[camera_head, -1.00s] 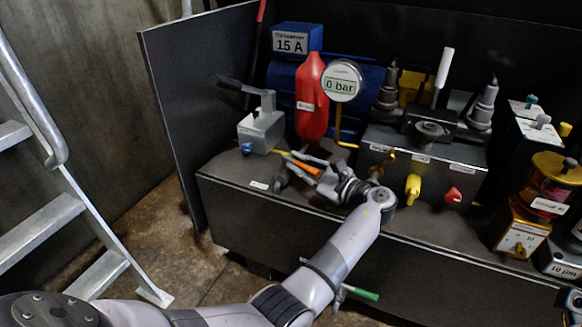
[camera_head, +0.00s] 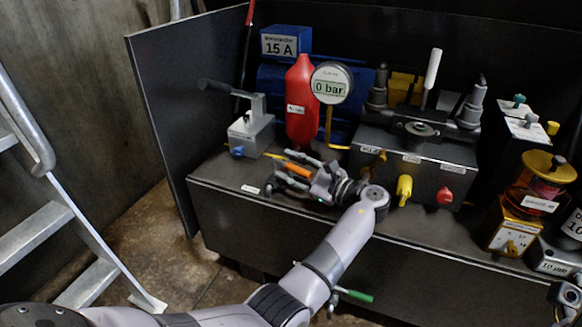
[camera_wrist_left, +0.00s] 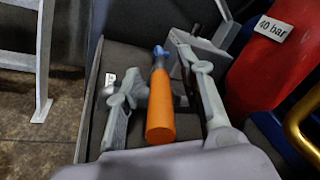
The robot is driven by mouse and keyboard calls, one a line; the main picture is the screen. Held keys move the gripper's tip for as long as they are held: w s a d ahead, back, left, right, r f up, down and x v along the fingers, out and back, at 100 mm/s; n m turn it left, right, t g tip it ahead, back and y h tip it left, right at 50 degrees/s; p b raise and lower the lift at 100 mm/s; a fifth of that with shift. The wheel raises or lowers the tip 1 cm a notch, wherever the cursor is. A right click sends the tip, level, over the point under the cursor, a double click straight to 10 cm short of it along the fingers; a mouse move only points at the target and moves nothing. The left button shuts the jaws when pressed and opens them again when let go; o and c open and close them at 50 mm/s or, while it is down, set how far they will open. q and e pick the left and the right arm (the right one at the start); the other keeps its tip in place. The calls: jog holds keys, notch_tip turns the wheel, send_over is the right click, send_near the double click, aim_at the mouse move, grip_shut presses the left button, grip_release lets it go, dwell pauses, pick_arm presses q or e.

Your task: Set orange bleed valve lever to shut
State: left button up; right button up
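The orange lever (camera_head: 298,170) is on the black bench top, below the red bottle in the head view. In the left wrist view the orange lever (camera_wrist_left: 160,108) lies along the picture with its blue end away from me. My left gripper (camera_head: 285,172) is around the lever, open. In the left wrist view one finger (camera_wrist_left: 117,115) is left of the lever and the other (camera_wrist_left: 208,90) is right of it, with gaps on both sides. A grey part at the lower right edge (camera_head: 566,297) may be my right gripper; its fingers are not clear.
A grey block with a black-handled lever (camera_head: 252,132) stands behind left. The red bottle (camera_head: 301,105) and the 0 bar gauge (camera_head: 331,85) stand close behind. Yellow (camera_head: 404,189) and red (camera_head: 445,196) knobs are to the right. The front left bench top is clear.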

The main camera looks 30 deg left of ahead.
aim_at(291, 165)
pick_arm(q)
jog(key=shift+r, duration=0.1)
notch_tip(291, 165, up, 10)
jog(key=shift+f, duration=0.1)
dwell(0.3)
jog(key=shift+c, duration=0.3)
